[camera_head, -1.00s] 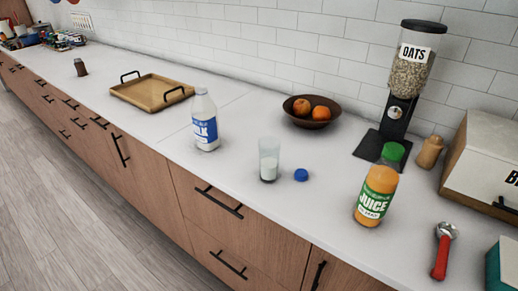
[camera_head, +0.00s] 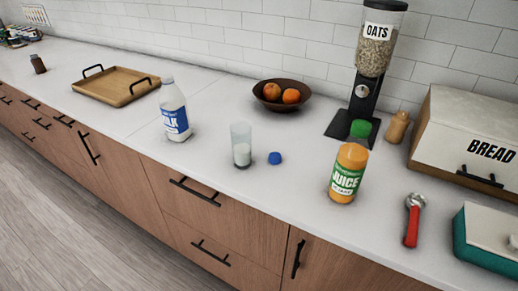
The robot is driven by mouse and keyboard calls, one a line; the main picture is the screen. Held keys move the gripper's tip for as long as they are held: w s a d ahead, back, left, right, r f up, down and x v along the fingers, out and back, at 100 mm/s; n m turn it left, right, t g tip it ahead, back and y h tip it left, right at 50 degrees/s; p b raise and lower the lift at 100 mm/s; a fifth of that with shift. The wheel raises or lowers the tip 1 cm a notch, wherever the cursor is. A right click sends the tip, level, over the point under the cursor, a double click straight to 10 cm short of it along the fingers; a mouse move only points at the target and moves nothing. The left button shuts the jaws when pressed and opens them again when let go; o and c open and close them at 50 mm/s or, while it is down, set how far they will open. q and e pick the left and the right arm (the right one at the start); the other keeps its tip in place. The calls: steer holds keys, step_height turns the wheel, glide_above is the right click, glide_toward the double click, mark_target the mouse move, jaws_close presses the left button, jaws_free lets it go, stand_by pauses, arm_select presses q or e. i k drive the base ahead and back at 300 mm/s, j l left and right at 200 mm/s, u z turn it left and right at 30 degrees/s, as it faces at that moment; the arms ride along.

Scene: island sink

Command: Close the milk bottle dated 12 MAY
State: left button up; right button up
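A milk bottle (camera_head: 174,112) with a blue and white label stands upright on the white counter, left of the middle. Its top looks white, with no blue cap on it; no date can be read on it at this size. A small blue cap (camera_head: 275,158) lies on the counter to the right of a clear glass (camera_head: 241,146) with some milk in the bottom. The glass stands between the bottle and the cap. Neither of my grippers shows in the head view.
An orange juice bottle with a green cap (camera_head: 347,174) stands right of the blue cap. Behind are a fruit bowl (camera_head: 268,98) and an oats dispenser (camera_head: 366,80). A red-handled tool (camera_head: 412,222), a bread box (camera_head: 450,150) and a teal box (camera_head: 480,245) are at right. A wooden tray (camera_head: 100,92) lies at left.

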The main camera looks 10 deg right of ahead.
mark_target(173, 107)
steer(key=i+j+z, duration=0.2)
steer(key=j+z, duration=0.2)
steer(key=j, duration=0.75)
steer(key=j+z, duration=0.4)
steer(key=j, duration=0.8)
